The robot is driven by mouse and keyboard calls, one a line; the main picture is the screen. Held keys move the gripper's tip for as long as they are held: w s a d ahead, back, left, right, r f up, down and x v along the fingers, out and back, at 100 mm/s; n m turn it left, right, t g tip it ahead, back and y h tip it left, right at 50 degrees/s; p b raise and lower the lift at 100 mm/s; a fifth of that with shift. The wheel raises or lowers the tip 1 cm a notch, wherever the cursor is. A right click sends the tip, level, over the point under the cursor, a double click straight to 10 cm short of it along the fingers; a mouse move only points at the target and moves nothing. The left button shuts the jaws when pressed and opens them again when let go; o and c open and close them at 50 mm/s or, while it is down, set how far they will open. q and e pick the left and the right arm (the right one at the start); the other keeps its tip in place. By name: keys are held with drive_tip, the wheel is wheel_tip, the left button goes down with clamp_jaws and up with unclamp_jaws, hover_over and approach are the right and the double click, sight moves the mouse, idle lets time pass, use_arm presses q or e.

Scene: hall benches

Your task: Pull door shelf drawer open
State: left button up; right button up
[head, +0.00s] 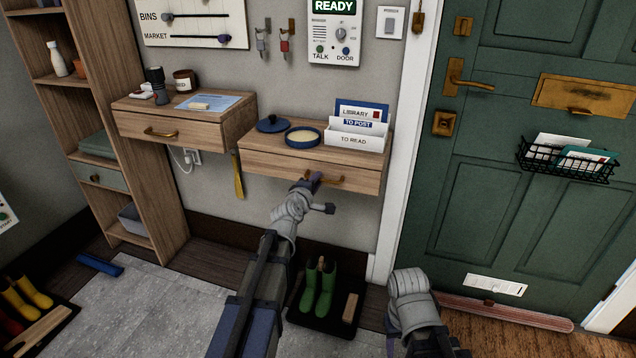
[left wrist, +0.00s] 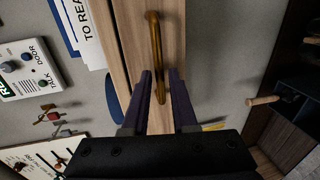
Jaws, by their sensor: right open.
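The door shelf (head: 262,148) is the wooden wall shelf nearest the green door. Its drawer (head: 358,180) looks shut, its wooden front flush with the shelf. The brass bar handle (head: 334,181) is on the drawer front; it also shows in the left wrist view (left wrist: 155,40). My left gripper (head: 314,180) is at the left end of this handle. In the left wrist view its two fingers (left wrist: 160,82) stand apart on either side of the handle's lower end, with gaps visible beside the bar. My right arm shows at the bottom, but its gripper does not show.
Green boots (head: 319,288) stand on a tray below. A second wall shelf (head: 172,130) is to the left, the green door (head: 500,150) to the right.

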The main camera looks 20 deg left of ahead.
use_arm(q)
drive_tip(key=shift+x, duration=0.85)
drive_tip(key=shift+c, duration=0.2)
clamp_jaws()
idle(0.5)
